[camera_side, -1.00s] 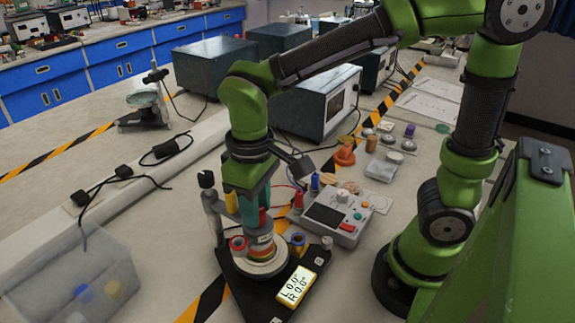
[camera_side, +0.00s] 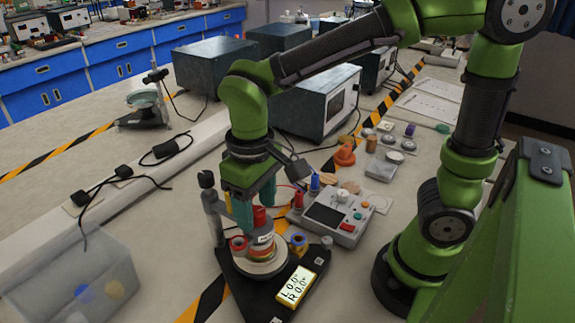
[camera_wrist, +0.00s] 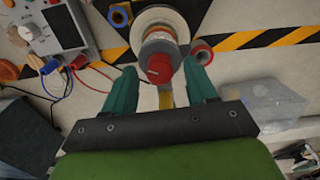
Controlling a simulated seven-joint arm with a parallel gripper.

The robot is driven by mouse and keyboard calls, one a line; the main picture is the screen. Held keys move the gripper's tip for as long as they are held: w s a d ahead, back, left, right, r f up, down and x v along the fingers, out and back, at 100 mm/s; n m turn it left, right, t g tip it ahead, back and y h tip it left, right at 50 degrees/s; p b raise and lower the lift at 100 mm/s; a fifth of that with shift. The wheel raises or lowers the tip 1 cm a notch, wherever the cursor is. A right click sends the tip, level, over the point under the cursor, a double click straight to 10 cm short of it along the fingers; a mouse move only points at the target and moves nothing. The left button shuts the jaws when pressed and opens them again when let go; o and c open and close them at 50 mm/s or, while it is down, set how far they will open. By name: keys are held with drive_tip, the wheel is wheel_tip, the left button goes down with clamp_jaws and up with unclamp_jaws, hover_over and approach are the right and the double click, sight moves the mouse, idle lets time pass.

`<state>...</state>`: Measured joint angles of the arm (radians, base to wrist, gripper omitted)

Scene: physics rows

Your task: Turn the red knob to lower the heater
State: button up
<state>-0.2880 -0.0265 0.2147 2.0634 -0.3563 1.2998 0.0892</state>
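A red knob (camera_side: 259,216) stands upright on a round stack of discs (camera_side: 262,262) on a black base (camera_side: 240,285). In the wrist view the red knob (camera_wrist: 159,68) lies between my fingertips. My gripper (camera_side: 257,208) points down over the stack, its teal fingers open on either side of the knob; a gap shows on both sides in the wrist view, so it is not clamped. A red ring-shaped piece (camera_side: 238,244) sits left of the stack and a blue one (camera_side: 298,241) right of it. The display (camera_side: 296,286) reads L 0.0, R 0.0.
A grey post (camera_side: 211,205) rises close to the left of my gripper. A control box (camera_side: 334,215) with wires stands to the right. A clear bin (camera_side: 75,270) sits at front left. Dark-topped instruments (camera_side: 312,100) stand behind.

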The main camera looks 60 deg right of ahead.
wheel_tip(320, 180, up, 17)
idle(0.7)
drive_tip(key=shift+f, duration=0.1)
drive_tip(key=t+y, duration=0.1)
drive_tip(key=t, duration=0.2)
approach(255, 210)
drive_tip(key=w+d+r, duration=0.2)
drive_tip(key=w+d, duration=0.1)
drive_tip(key=s+d+f+m+t+y, duration=0.1)
drive_tip(key=s+d+f+m+t, duration=0.3)
drive_tip(key=d, duration=0.3)
drive_tip(key=shift+s+d+m, duration=0.15)
drive_tip(key=shift+d+m, duration=0.15)
drive_tip(key=shift+d, duration=0.05)
